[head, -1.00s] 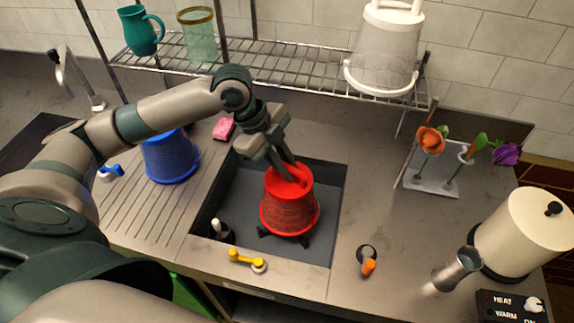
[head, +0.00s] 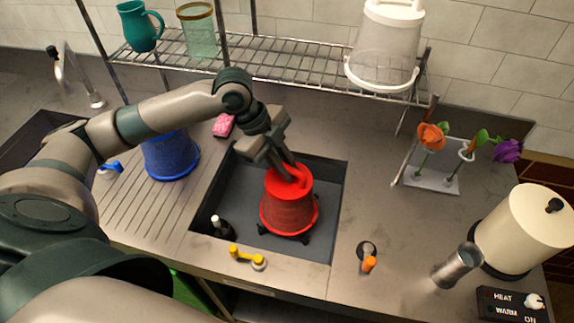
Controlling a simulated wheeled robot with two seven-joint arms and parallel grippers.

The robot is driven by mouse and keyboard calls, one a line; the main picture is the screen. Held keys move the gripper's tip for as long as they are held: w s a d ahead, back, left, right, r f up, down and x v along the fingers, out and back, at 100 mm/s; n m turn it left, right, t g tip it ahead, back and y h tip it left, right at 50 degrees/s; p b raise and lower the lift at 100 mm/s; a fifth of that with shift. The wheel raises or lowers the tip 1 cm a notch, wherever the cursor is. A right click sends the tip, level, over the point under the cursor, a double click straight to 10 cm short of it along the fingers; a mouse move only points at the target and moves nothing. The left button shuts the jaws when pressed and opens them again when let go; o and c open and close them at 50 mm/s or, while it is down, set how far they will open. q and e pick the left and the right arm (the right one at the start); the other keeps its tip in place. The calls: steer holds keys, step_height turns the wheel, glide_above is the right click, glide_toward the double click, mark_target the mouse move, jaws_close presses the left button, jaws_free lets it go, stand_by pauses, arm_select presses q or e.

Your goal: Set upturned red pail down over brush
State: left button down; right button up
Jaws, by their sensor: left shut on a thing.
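The red pail (head: 288,212) is upside down in the dark basin (head: 228,190), its wide rim low and its narrow base up. My left gripper (head: 289,174) is shut on the upper end of the pail, coming in from above. Dark feet or bristle-like parts show below the pail's rim, so it sits on or just above something dark; I cannot tell which. A small dark thing with a white top (head: 219,226), perhaps the brush, stands in the basin's front left corner, left of the pail. My right gripper is not in view.
A blue pail (head: 170,158) stands upside down on the ribbed drainboard left of the basin. A yellow tap handle (head: 246,258) is at the basin's front edge. A pink sponge (head: 223,125) lies behind. A wire shelf (head: 290,72) spans the back.

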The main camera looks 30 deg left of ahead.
arm_select(q)
steer(key=shift+f, duration=0.95)
steer(key=c, duration=1.7)
jaws_free()
steer(key=shift+o, duration=0.2)
steer(key=b+v, duration=0.3)
steer(key=v, duration=1.4)
steer(key=shift+r, duration=0.2)
